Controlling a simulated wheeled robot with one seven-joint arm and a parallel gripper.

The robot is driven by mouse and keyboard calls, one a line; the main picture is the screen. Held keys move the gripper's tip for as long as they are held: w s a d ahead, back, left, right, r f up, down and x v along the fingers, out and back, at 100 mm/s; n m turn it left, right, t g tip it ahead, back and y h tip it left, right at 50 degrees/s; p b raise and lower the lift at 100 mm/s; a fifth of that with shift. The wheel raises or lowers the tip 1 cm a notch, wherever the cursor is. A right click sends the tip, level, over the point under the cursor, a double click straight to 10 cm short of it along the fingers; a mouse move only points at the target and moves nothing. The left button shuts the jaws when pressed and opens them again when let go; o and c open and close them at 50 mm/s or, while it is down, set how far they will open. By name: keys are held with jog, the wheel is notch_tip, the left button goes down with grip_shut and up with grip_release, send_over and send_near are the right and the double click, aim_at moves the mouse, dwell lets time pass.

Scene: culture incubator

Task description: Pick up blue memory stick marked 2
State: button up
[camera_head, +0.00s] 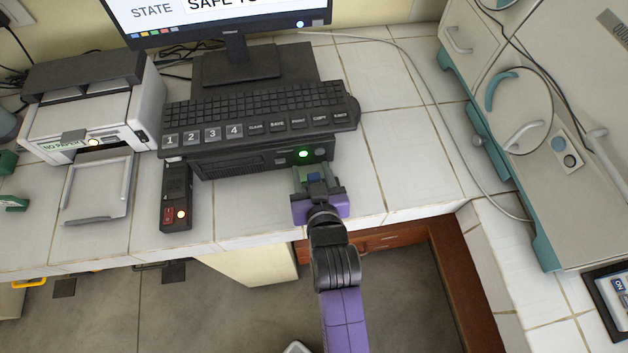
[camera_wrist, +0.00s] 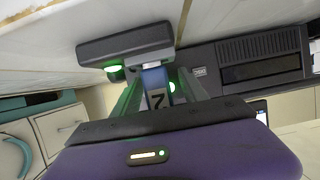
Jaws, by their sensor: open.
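The blue memory stick marked 2 (camera_wrist: 157,86) is between my gripper's fingers in the wrist view, with the 2 facing the camera. Its far end meets a silver piece beside a dark grey block (camera_wrist: 125,43); I cannot tell whether it is plugged in. In the head view a small blue patch of the stick (camera_head: 314,177) shows between the fingers. My gripper (camera_head: 315,181) is at the front of the black computer box (camera_head: 240,162), just right of centre on the counter. Its fingers (camera_wrist: 158,95) are open around the stick; contact is hard to tell.
A keyboard (camera_head: 260,105) lies on the computer box, which has a green light. A printer (camera_head: 95,105) is further left. The tiled counter right of the box is clear, up to the incubator (camera_head: 540,130).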

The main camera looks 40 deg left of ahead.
grip_shut()
jog(key=shift+r, duration=0.15)
